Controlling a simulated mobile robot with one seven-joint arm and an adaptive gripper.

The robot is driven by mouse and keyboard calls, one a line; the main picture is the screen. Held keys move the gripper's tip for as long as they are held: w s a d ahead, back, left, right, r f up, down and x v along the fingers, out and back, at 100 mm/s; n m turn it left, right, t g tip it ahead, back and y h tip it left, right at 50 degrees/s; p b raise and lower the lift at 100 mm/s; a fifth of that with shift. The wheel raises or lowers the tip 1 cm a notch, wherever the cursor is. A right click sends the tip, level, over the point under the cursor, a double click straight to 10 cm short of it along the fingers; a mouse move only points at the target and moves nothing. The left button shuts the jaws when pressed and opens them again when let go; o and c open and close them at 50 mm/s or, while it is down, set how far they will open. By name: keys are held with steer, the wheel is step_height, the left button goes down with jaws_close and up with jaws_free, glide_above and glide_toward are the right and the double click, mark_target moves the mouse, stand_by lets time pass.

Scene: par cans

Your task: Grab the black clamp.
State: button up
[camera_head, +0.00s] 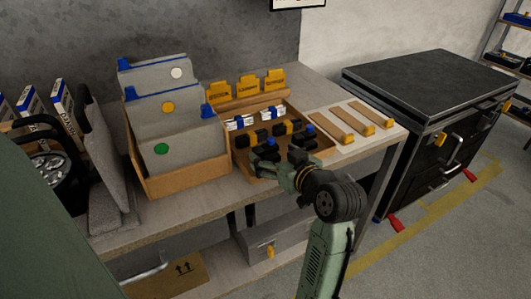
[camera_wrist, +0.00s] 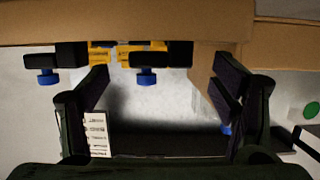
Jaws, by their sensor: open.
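Several black clamps lie in a shallow cardboard tray (camera_head: 237,156) on the bench, some with blue knobs and some with yellow parts. In the wrist view one black clamp with a blue knob (camera_wrist: 160,56) shows beyond the gap between my fingertips. A second black clamp with a blue knob (camera_wrist: 70,55) is left of it, beyond the left finger. My gripper (camera_head: 272,172) is at the tray's front edge, its fingers also in the wrist view (camera_wrist: 165,85). They are spread apart with no clamp between them. My gripper hides part of the tray in the head view.
A cardboard box of grey panels (camera_head: 185,185) stands close left of the tray. Yellow-tabbed dividers (camera_head: 248,88) stand behind the tray. Strips with yellow ends (camera_head: 345,125) lie to the right. A black tool cabinet (camera_head: 430,80) stands beyond the bench's right end.

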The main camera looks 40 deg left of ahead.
mark_target(268, 152)
steer(key=p+x, duration=0.1)
steer(key=x, duration=0.4)
steer(key=shift+a+f+p, duration=0.1)
steer(key=shift+f+p, duration=0.1)
steer(key=shift+p, duration=0.1)
steer(key=c, duration=1.4)
